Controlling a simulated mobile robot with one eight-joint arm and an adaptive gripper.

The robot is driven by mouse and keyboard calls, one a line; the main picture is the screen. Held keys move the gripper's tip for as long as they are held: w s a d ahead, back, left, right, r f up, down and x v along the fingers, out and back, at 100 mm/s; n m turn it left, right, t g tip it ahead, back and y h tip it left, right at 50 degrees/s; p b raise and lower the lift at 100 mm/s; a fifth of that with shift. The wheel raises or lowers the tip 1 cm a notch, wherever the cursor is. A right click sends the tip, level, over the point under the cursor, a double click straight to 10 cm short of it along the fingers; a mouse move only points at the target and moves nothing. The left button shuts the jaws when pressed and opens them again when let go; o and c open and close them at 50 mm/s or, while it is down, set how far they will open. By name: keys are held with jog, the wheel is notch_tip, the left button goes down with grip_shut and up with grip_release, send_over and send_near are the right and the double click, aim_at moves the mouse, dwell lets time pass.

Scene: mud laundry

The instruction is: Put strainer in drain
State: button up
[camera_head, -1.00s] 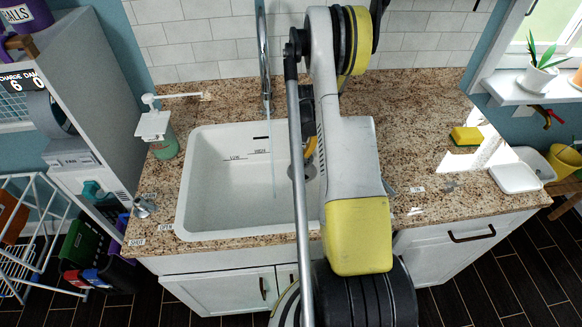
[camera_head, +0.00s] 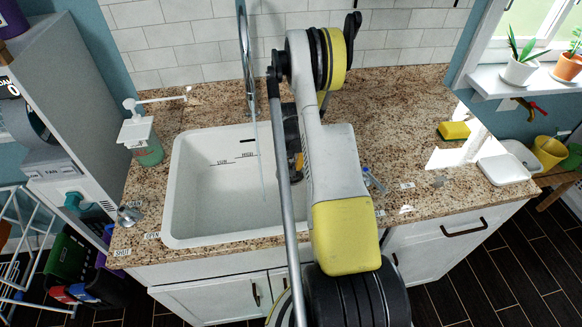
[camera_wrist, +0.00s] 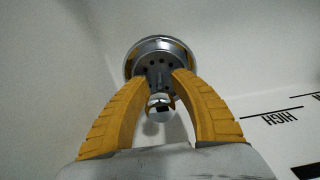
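The strainer (camera_wrist: 158,57) is a round metal disc with small holes and a stem ending in a knob (camera_wrist: 160,107). In the wrist view it is between the yellow fingers of my gripper (camera_wrist: 161,80), which close in on its stem just above the disc; the knob sits between the fingers. White sink surface surrounds it. In the head view my gripper (camera_head: 297,160) is low over the right part of the white sink (camera_head: 215,190), mostly hidden by my arm. The drain opening is not clearly seen; I cannot tell whether the strainer sits in it.
The faucet (camera_head: 244,50) runs a thin stream of water into the sink, left of my arm. A soap dispenser (camera_head: 143,145) stands left of the sink. A yellow sponge (camera_head: 453,131) and white dish (camera_head: 503,169) are at right. A small blue-and-clear item (camera_head: 373,180) lies beside the sink.

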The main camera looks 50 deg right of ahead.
notch_tip(320, 180, up, 12)
jog(key=p, duration=0.3)
jog(key=shift+r, duration=0.15)
dwell(0.5)
